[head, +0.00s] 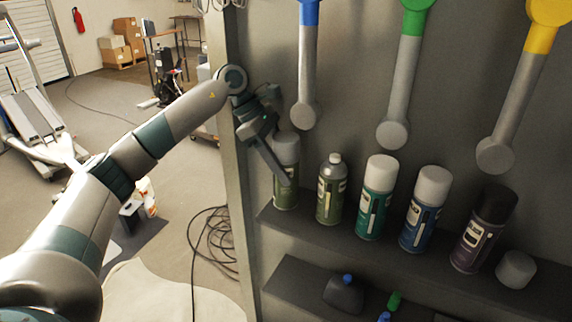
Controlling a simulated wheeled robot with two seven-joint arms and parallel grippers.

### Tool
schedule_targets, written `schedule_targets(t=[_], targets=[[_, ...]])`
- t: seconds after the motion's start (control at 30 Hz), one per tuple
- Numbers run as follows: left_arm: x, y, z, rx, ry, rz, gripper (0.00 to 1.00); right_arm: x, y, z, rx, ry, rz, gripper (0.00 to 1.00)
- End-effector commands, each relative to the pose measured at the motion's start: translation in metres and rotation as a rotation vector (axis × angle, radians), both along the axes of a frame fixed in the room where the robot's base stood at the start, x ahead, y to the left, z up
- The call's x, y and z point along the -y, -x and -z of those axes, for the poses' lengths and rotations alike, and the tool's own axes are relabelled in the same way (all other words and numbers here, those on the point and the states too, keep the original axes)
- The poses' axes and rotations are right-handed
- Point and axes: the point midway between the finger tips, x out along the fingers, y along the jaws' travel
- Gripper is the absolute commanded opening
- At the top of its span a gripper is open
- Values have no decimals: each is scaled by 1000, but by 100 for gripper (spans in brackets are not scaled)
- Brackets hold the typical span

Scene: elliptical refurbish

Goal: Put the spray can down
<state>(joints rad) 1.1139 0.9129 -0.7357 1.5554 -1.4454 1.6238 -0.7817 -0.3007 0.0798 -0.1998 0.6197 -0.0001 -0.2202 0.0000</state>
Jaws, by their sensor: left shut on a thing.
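My left gripper (276,158) reaches in from the left and is shut on the leftmost spray can (286,190), which has a grey cap and a green body. The can is upright, at the left end of the upper shelf (310,230). I cannot tell whether its base touches the shelf. One gripper finger crosses in front of the can and hides part of it. My right gripper is out of view.
Right of the held can stand an olive can with a bare metal top (330,190), a teal can (376,205), a blue can (424,215) and a dark-capped can (483,230). A loose cap (516,270) lies at right. Tools with coloured ends hang above. A post (236,200) stands left.

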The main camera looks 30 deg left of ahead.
Motion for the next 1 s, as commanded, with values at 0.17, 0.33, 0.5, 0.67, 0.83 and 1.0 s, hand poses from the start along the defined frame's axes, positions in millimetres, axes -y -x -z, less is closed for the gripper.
schedule_targets(t=[0.17, 0.33, 0.5, 0.67, 0.83, 1.0], targets=[[0, 0, 2, 0, 0, 0, 65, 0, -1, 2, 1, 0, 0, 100], [0, 0, 2, 0, 0, 0, 69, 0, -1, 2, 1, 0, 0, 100], [0, 0, 2, 0, 0, 0, 69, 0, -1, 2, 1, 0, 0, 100], [-1, 0, -2, 1, 1, -1, 69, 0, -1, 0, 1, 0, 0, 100], [-10, 1, -16, 3, 1, -2, 69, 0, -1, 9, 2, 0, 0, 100], [-25, 4, -39, 4, 1, -2, 69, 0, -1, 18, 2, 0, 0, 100]])
